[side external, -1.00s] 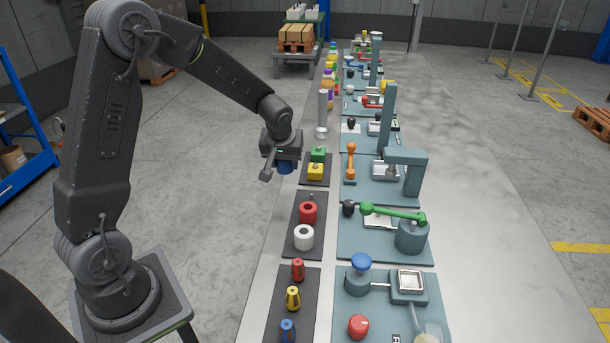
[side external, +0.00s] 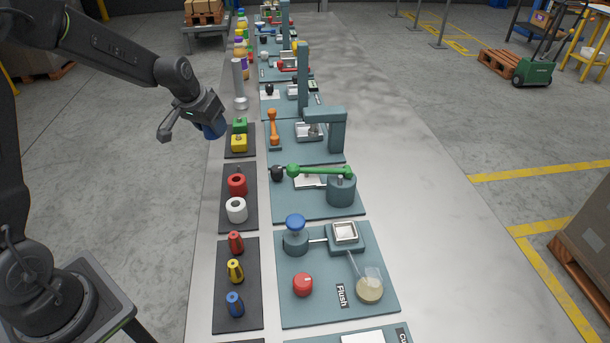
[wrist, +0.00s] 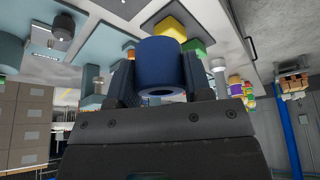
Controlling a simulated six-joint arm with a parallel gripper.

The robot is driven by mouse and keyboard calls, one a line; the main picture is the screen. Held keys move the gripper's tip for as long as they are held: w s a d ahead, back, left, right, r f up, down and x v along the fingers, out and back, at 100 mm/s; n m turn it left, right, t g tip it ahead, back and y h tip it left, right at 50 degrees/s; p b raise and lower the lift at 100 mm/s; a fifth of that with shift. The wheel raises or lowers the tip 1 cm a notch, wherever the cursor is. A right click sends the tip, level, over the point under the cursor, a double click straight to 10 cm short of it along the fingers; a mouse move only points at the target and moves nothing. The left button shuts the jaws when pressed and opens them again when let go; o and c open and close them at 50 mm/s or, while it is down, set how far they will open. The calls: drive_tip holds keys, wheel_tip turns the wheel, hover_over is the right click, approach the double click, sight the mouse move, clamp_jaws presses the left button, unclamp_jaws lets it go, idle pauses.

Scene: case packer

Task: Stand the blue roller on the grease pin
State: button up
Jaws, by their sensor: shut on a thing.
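The blue roller (side external: 213,128) is held in the jaws of my gripper (side external: 208,117), up in the air beside the left edge of the bench. In the wrist view the blue roller (wrist: 160,62) sits between the two fingers, with its bore facing the camera. My gripper is shut on it and tilted. A short thin pin (side external: 239,170) shows just behind the red roller (side external: 237,184) on a dark mat; I cannot tell for sure that it is the grease pin. The white roller (side external: 236,210) stands in front of the red one.
A green block (side external: 240,125) and a yellow block (side external: 239,143) are close to the right of my gripper. A tall grey cylinder (side external: 239,82) stands behind them. Red, yellow and blue tapered pieces stand nearer the front. Teal fixtures, one with a green lever (side external: 318,170), line the bench's middle.

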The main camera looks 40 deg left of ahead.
drive_tip(key=w+d+r+m+g+h, duration=0.1)
drive_tip(key=w+d+m+h, duration=0.4)
drive_tip(key=d+m, duration=0.5)
drive_tip(key=m, duration=0.1)
hover_over(312, 176)
drive_tip(key=s+a, duration=0.1)
drive_tip(key=shift+y, duration=0.4)
wheel_tip(312, 176, down, 6)
drive_tip(key=shift+a+f, duration=0.1)
drive_tip(key=shift+f, duration=2.15)
drive_tip(key=shift+f, duration=0.2)
drive_tip(key=o, duration=0.9)
drive_tip(key=shift+r, duration=0.1)
